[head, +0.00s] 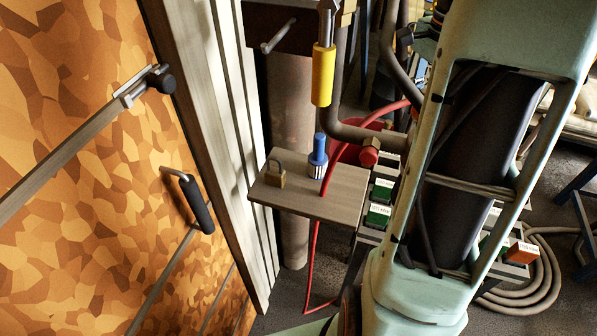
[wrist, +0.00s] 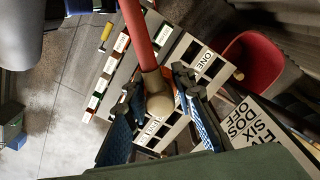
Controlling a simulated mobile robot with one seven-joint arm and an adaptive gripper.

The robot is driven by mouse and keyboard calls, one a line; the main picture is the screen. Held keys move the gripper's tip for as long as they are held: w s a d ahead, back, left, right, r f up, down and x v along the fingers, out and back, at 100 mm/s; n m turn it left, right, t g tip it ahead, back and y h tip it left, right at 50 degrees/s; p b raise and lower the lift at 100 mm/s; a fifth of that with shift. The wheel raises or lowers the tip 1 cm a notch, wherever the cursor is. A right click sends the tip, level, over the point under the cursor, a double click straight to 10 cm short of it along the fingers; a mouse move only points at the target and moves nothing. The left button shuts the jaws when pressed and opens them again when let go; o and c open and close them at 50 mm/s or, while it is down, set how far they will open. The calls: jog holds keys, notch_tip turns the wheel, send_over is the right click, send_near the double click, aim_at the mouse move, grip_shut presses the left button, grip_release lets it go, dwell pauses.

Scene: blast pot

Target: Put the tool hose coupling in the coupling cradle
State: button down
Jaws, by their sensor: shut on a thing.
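In the wrist view my gripper (wrist: 160,98) has its two dark fingers with blue pads closed around a tan, rounded fitting (wrist: 158,103). A thick red length (wrist: 137,32) runs from this fitting to the top edge. It looks like the tool hose coupling, but I cannot be sure. In the head view my gripper is not clearly seen; my arm covers the right. A blue-topped, silver-ribbed piece (head: 318,157) stands upright on a small grey shelf (head: 335,203). I cannot tell which thing is the coupling cradle.
A brass padlock (head: 275,177) sits on the shelf. A red hose (head: 313,265) hangs past the shelf toward the floor. Labelled bins (head: 380,192) stand right of it, and labelled racks (wrist: 110,72) show in the wrist view. A patterned door (head: 90,200) with handles closes the left.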

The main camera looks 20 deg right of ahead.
jog(key=shift+w+a, duration=0.1)
jog(key=shift+a, duration=0.4)
jog(key=s+a+f, duration=0.3)
jog(key=a+f, duration=0.1)
jog(key=a, duration=0.4)
send_over(355, 181)
jog(key=d, duration=0.1)
notch_tip(355, 181, down, 4)
jog(key=shift+w+d+r+p, duration=0.1)
jog(key=shift+w+p, duration=0.05)
jog(key=shift+p, duration=0.3)
jog(key=shift+a+f, duration=0.4)
jog(key=shift+f, duration=0.2)
jog(key=f, duration=0.3)
jog(key=shift+s+a+f, duration=0.15)
jog(key=shift+s+a, duration=0.1)
jog(key=shift+a, duration=0.1)
jog(key=shift+f, duration=0.25)
jog(key=shift+f, duration=0.15)
jog(key=c, duration=1.6)
grip_release()
